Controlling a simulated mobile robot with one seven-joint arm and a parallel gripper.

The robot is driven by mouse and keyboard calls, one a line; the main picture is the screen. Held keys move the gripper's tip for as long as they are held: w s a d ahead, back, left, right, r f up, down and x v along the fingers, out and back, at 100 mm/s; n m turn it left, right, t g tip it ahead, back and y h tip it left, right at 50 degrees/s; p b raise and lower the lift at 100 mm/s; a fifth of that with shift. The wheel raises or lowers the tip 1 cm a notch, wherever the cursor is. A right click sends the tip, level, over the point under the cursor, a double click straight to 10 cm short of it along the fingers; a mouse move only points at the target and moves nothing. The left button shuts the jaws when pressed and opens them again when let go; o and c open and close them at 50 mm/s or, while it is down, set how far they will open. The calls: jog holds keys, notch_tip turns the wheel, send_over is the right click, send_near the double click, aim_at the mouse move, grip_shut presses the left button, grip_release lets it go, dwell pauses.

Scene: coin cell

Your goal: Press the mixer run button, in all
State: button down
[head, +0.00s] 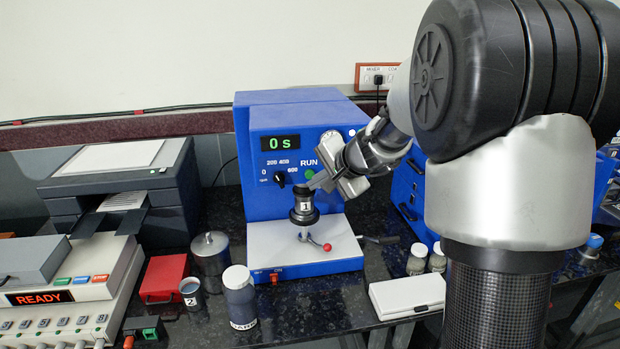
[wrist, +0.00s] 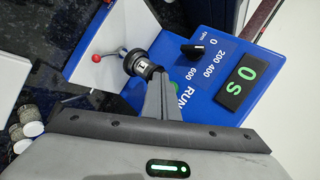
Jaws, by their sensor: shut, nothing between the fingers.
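The blue mixer (head: 262,208) stands on the bench. Its display (head: 280,144) reads 0 s. The green run button (head: 309,174) sits below the word RUN, right of the black speed knob (head: 279,179). My gripper (head: 314,184) is shut and empty, its fingertips close to the button at the mixer's front face. In the wrist view the shut fingers (wrist: 158,76) cover most of the button, with only a green sliver (wrist: 173,84) showing beside them. I cannot tell whether they touch it. A dark vessel marked 1 (head: 304,205) is on the mixer shaft just below the fingers.
A red-knobbed lever (head: 326,247) and a red ON switch (head: 275,279) are at the mixer's base. Left are a metal canister (head: 211,254), red box (head: 163,278) and printer (head: 130,195). A dark jar (head: 239,296) and white case (head: 407,296) stand in front.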

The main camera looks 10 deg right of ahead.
jog(key=s+b, duration=0.1)
jog(key=s, duration=0.2)
jog(key=shift+s, duration=0.4)
jog(key=s+a+r+n+g+p, duration=0.1)
jog(key=s+a+r+n+p, duration=0.2)
jog(key=s, duration=0.5)
jog(key=s+a+r+n+g+p, duration=0.1)
jog(key=s+a+r+n, duration=0.2)
jog(key=s+r, duration=0.35)
jog(key=s+d+n+g+h+p, duration=0.1)
jog(key=s+d+n, duration=0.4)
jog(key=s, duration=1.2)
jog(key=h+p, duration=0.1)
jog(key=h, duration=0.1)
jog(key=shift+s+d+h+p, duration=0.15)
jog(key=shift+d+h+p, duration=0.05)
jog(key=shift+h+p, duration=0.2)
